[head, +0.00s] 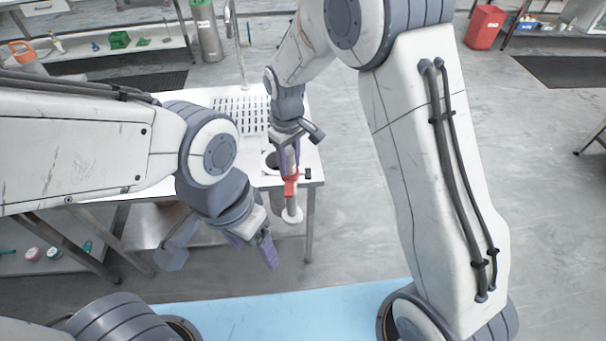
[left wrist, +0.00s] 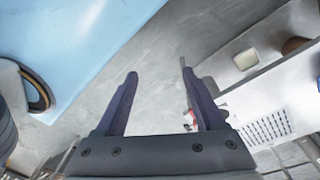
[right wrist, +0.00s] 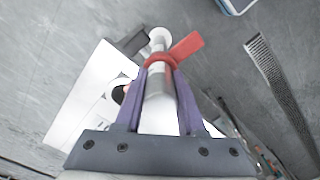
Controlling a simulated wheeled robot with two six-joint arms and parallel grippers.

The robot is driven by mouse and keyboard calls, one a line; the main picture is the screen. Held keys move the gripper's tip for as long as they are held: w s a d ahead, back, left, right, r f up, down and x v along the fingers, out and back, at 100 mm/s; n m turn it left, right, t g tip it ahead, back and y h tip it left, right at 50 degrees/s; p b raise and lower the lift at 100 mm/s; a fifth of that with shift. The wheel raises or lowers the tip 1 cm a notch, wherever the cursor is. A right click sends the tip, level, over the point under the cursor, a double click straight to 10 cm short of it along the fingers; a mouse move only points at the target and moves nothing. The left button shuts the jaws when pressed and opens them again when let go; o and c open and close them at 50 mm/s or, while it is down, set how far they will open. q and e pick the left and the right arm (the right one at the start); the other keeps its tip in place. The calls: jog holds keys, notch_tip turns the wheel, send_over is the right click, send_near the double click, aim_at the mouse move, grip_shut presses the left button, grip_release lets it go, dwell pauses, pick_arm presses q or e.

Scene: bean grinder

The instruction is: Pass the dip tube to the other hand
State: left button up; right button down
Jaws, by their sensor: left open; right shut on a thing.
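The dip tube (right wrist: 158,84) is a pale grey cylinder with a red collar and side tab, and a white disc at its far end. My right gripper (right wrist: 159,68) is shut on it; the purple fingers press both sides. In the head view the dip tube (head: 291,200) hangs down from my right gripper (head: 287,160) near the table's front right corner. My left gripper (head: 255,252) is open and empty, lower and to the left of the tube.
A white table (head: 312,160) with a perforated drain plate (head: 240,113) and a round dark opening stands behind the grippers. A small black item (head: 308,174) lies at its corner. A light blue surface (head: 290,312) spans the front.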

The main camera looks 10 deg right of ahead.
jog(key=shift+w+a+r, duration=0.1)
pick_arm(q)
jog(key=n+t+h, duration=0.2)
jog(key=t+h, duration=0.3)
jog(key=t, duration=0.7)
send_over(292, 215)
jog(key=w+d, duration=0.2)
jog(key=w, duration=0.2)
notch_tip(292, 215, down, 26)
jog(key=shift+a+f, duration=0.15)
jog(key=shift+f, duration=0.05)
